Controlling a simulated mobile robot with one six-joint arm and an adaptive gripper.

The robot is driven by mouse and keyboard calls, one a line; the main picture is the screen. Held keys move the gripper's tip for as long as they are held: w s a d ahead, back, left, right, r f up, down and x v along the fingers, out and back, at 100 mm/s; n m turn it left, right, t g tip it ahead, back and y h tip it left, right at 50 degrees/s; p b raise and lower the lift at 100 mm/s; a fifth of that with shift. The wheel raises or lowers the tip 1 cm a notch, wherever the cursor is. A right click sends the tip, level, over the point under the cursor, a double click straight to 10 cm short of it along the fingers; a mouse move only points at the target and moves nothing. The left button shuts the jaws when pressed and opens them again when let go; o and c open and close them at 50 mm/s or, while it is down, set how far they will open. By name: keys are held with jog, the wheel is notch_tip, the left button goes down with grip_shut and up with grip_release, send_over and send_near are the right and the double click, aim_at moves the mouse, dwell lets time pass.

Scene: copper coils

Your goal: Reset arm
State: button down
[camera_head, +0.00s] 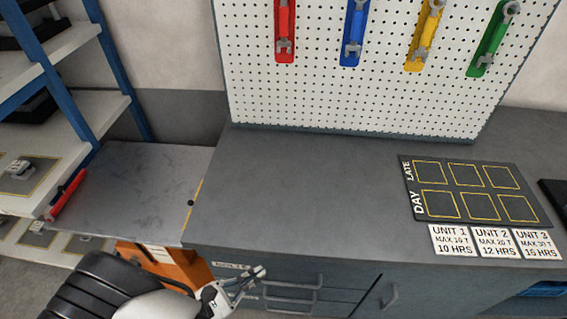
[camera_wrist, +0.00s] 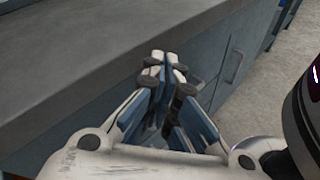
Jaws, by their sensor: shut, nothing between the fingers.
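My gripper (camera_head: 250,276) is at the lower middle of the head view, in front of the grey workbench's drawer fronts and below its front edge. In the wrist view my gripper (camera_wrist: 163,62) is shut with its fingertips together and nothing between them. The workbench (camera_head: 300,190) lies just beyond it, its top edge crossing the wrist view. The gripper appears apart from the bench, though the exact gap is hard to tell. My arm comes in from the lower left of the head view.
A pegboard (camera_head: 365,95) with several coloured wrenches stands behind the bench. A black DAY/LATE board (camera_head: 472,190) and unit cards (camera_head: 492,241) lie at the right. The bench's middle is clear.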

jog(key=w+d+r+m+g, duration=0.2)
jog(key=d+r+m+g, duration=0.45)
jog(key=r, duration=0.35)
jog(key=s+d+r+m+y, duration=0.4)
jog(key=d+r+m+y, duration=0.1)
jog(key=d+r+m, duration=0.2)
jog(key=s+d+r+m+y, duration=0.4)
jog(key=d+r+m+y, duration=0.2)
jog(key=r, duration=0.6)
jog(key=shift+s+d+m+t, duration=0.4)
jog(key=shift+d+m, duration=0.85)
jog(key=shift+m, duration=0.5)
jog(key=shift+w+r, duration=0.1)
